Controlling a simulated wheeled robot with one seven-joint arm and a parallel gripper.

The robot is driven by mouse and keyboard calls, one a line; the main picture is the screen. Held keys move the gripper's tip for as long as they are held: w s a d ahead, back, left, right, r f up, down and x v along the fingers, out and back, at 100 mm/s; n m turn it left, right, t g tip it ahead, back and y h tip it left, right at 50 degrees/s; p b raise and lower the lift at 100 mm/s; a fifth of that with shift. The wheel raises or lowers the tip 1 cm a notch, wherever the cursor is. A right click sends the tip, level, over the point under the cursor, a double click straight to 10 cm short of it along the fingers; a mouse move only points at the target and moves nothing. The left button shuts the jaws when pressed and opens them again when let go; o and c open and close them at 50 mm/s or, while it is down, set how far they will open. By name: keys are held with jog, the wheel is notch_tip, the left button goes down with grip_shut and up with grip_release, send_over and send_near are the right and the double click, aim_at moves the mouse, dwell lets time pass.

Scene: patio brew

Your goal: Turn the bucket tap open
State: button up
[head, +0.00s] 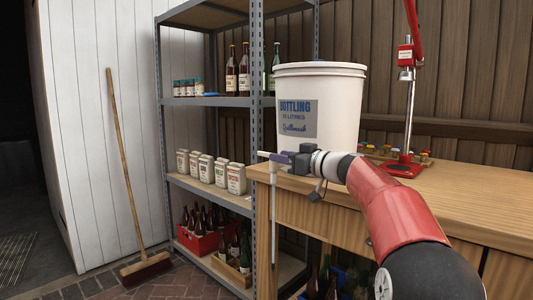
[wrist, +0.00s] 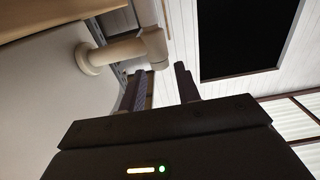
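The white bottling bucket (head: 340,125) with a blue-lettered label stands on the wooden bench, and its pale wall also shows in the wrist view (wrist: 45,85). In the wrist view its cream tap (wrist: 120,50) juts from the wall and ends in a bend just beyond my fingertips. In the head view only a small pale part of the tap (head: 262,153) shows past my fingers; the rest is hidden. A pale tube (head: 274,215) hangs below it. My gripper (wrist: 158,75) is open, its dark fingers apart on either side of the tap's end. I cannot tell whether they touch it.
The wooden bench (head: 470,190) lies under the bucket, with a red bottle capper (head: 404,160) at its right. A grey metal shelf (head: 215,101) with bottles and cartons stands close to the left of my gripper. A broom (head: 125,160) leans on the white wall.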

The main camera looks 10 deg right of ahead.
aim_at(268, 153)
jog(key=p+x, duration=0.1)
jog(key=x, duration=0.4)
jog(key=shift+w+a+p, duration=0.25)
jog(key=shift+w+p, duration=0.05)
jog(key=shift+p, duration=0.05)
